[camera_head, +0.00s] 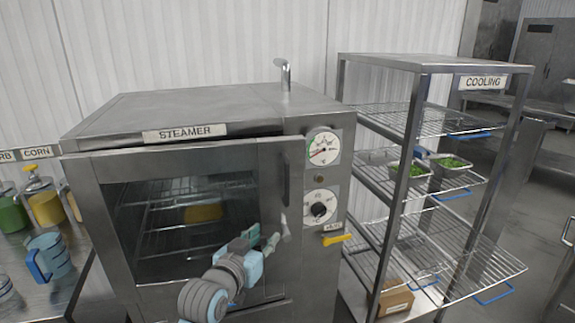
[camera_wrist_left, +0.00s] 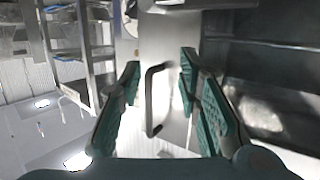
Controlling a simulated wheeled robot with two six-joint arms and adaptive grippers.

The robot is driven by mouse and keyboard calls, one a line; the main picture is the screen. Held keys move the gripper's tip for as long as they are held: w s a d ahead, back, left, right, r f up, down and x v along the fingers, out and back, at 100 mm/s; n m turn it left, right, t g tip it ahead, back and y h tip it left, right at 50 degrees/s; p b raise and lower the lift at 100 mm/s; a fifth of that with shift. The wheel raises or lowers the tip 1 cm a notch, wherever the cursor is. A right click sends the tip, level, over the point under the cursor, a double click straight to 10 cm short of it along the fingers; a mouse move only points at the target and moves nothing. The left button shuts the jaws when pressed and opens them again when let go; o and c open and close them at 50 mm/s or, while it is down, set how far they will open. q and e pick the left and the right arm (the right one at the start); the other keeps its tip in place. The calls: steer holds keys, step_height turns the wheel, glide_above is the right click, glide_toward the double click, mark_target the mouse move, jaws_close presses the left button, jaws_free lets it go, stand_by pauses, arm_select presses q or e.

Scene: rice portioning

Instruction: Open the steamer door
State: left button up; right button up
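The steamer (camera_head: 230,100) is a steel cabinet with a windowed front door (camera_head: 100,200). A thin dark gap shows along the door's top edge; I cannot tell whether it is latched. The door handle (camera_head: 286,190) is an upright bar near the door's right edge, and it also shows in the left wrist view (camera_wrist_left: 150,100). My left gripper (camera_head: 263,237) is in front of the door, by the handle's lower part. In the left wrist view its green fingers (camera_wrist_left: 160,95) are spread with the handle between them, not closed on it. My right gripper is out of view.
A gauge (camera_head: 323,148), a knob (camera_head: 318,209) and a yellow lever (camera_head: 336,239) are on the panel right of the door. The cooling rack (camera_head: 435,62) stands close by on the right. A side table with a blue jug (camera_head: 52,256) and jars is at left.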

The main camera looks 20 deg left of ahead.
arm_select(q)
steer(key=t, duration=0.2)
glide_toward(286, 174)
steer(key=shift+m+h, duration=0.3)
steer(key=shift+h, duration=0.1)
steer(key=w, duration=0.3)
steer(key=w+p, duration=0.1)
steer(key=w, duration=0.3)
steer(key=w+d, duration=0.1)
steer(key=w, duration=0.2)
steer(key=shift+w+p, duration=0.35)
steer(key=shift+a, duration=0.1)
steer(key=shift+f, duration=0.1)
jaws_close()
